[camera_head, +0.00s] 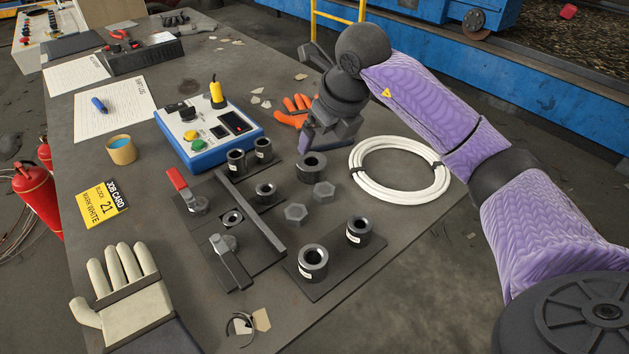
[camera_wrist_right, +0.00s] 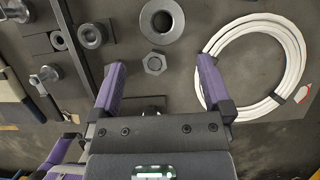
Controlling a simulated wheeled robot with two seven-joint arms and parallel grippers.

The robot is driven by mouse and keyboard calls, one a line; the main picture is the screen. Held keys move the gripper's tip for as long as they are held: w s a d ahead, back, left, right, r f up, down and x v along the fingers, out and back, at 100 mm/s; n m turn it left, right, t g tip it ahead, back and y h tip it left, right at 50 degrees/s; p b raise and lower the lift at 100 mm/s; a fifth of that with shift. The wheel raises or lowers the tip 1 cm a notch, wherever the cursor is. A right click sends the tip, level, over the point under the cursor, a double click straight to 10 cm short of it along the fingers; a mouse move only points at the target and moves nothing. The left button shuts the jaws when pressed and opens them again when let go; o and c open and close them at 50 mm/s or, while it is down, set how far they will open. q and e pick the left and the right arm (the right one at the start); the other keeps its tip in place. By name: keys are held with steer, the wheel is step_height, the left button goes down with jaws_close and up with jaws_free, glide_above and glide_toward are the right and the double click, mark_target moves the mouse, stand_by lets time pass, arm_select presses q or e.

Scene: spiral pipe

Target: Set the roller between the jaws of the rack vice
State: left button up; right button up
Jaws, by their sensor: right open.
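Several dark hollow cylinders stand on the table, and I cannot tell which is the roller. A wide unlabelled one (camera_head: 311,165) stands near my right gripper and also shows in the right wrist view (camera_wrist_right: 162,20). Two labelled ones stand on a front plate, one left (camera_head: 313,262) and one right (camera_head: 359,232). The likely rack vice is the dark plates with a long bar (camera_head: 250,212), a red lever (camera_head: 178,181) and a grey lever (camera_head: 232,262).
A white cable coil (camera_head: 400,170) lies at right. A work glove (camera_head: 125,295) lies front left.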

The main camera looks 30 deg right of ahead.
mark_target(312, 163)
steer(key=b+x, duration=0.4)
steer(key=x, duration=0.6)
steer(key=shift+w+d, duration=0.1)
steer(key=shift+d, duration=0.1)
